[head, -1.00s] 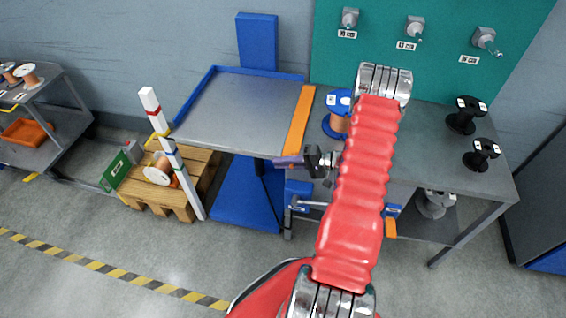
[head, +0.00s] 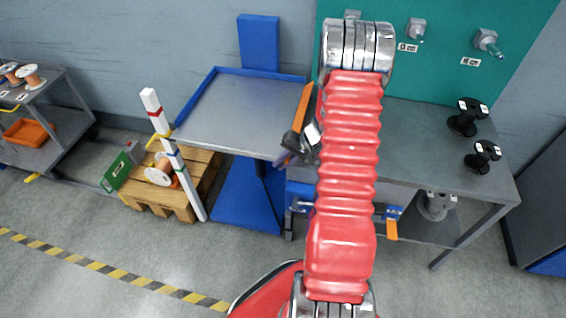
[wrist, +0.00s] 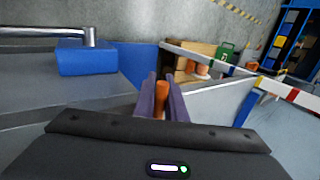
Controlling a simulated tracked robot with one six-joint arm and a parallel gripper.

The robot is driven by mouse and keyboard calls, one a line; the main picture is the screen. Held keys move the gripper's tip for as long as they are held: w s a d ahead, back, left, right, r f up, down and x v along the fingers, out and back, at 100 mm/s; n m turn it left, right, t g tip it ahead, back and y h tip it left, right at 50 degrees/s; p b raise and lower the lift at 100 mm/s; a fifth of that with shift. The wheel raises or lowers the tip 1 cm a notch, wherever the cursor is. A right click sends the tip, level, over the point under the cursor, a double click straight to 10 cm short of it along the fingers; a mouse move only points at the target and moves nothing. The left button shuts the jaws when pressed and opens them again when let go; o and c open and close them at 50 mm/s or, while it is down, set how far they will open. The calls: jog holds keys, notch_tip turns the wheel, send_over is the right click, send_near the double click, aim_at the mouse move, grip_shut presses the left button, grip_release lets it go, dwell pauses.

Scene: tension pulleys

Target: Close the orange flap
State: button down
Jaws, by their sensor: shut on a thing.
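The orange flap (head: 303,107) runs along the right edge of the blue table with a grey top (head: 240,108), beside the grey workbench (head: 418,140). It looks tilted up on edge, and my arm and gripper hide its near end in the head view. My gripper (head: 283,158) is at that near end, its purple fingers partly showing. In the wrist view, the two purple fingers of my gripper (wrist: 162,95) are shut on the orange flap (wrist: 161,101), seen end-on between them.
Black spools (head: 467,115) stand on the workbench. Floor in front is clear.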

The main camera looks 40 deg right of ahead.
jog(key=shift+w+a+g+h, duration=0.1)
jog(key=shift+a+g+h, duration=0.05)
jog(key=shift+g+h, duration=0.85)
jog(key=shift+w+a+g+h, duration=0.1)
jog(key=shift+g+h, duration=0.55)
jog(key=shift+g, duration=0.55)
jog(key=shift+w+a+g+h, duration=0.1)
jog(key=shift+a+g+h, duration=0.05)
jog(key=shift+g+h, duration=0.85)
jog(key=shift+g, duration=0.4)
jog(key=shift+w, duration=0.1)
jog(key=c, duration=1.8)
grip_release()
jog(key=shift+r, duration=0.1)
jog(key=v, duration=1.3)
jog(key=shift+a+r, duration=0.1)
jog(key=shift+r, duration=0.2)
